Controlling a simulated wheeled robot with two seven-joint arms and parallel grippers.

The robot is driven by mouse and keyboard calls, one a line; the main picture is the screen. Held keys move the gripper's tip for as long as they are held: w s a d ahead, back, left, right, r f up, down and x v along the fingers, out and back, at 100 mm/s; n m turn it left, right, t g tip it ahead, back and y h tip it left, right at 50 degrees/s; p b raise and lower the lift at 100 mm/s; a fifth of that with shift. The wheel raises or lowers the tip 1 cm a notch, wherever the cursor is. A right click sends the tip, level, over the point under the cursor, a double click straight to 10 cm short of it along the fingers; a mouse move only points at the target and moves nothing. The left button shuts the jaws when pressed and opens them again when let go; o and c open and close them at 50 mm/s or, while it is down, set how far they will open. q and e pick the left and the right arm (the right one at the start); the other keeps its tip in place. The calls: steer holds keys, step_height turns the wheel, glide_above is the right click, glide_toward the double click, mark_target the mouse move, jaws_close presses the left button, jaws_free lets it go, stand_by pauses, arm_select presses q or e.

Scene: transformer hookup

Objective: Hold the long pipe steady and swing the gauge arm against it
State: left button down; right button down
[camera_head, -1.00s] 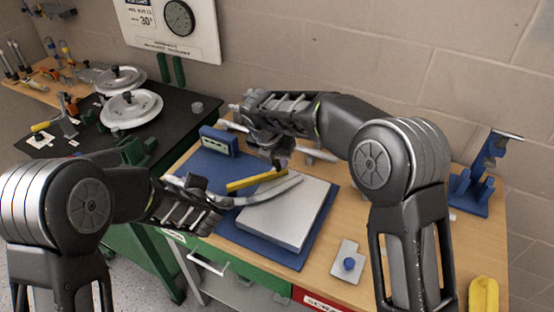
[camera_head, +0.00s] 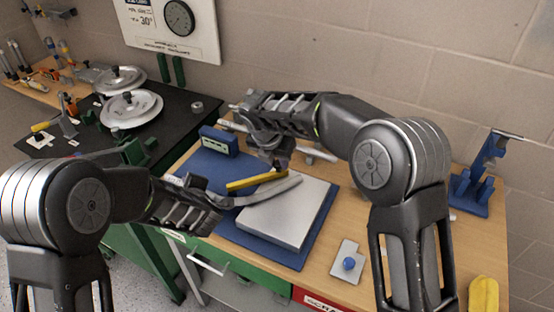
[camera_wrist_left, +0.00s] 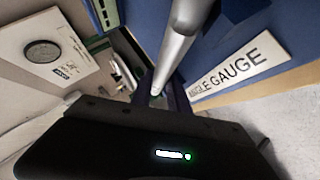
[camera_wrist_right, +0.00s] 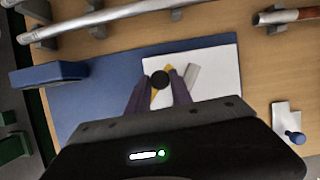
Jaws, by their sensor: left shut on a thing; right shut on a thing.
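The long grey pipe (camera_head: 268,192) slants over the pale plate of the angle gauge (camera_head: 300,215), bending up at its right end. My left gripper (camera_head: 222,200) is shut on the pipe's left end; in the left wrist view the pipe (camera_wrist_left: 182,40) runs up from between its fingers. The yellow gauge arm (camera_head: 255,181) lies just behind the pipe, close to it; I cannot tell whether they touch. My right gripper (camera_head: 277,162) is above the arm, shut on its black knob (camera_wrist_right: 159,79), with yellow showing beneath in the right wrist view. The gripped part of the pipe is hidden.
The gauge's blue base (camera_head: 228,232) lies on the wooden bench. A blue block (camera_head: 218,141) stands behind it. A metal plate with a blue knob (camera_head: 348,264) lies at front right. A blue stand (camera_head: 478,185) and yellow object (camera_head: 483,293) are further right. More bars lie at the back.

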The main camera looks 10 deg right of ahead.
steer(key=shift+s+d+m, duration=0.1)
steer(key=shift+s+m, duration=0.7)
steer(key=shift+s, duration=0.15)
steer(key=c, duration=1.1)
jaws_free()
steer(key=shift+c, duration=0.2)
steer(key=v, duration=1.2)
steer(key=shift+a+h, duration=0.3)
steer(key=shift+w, duration=0.15)
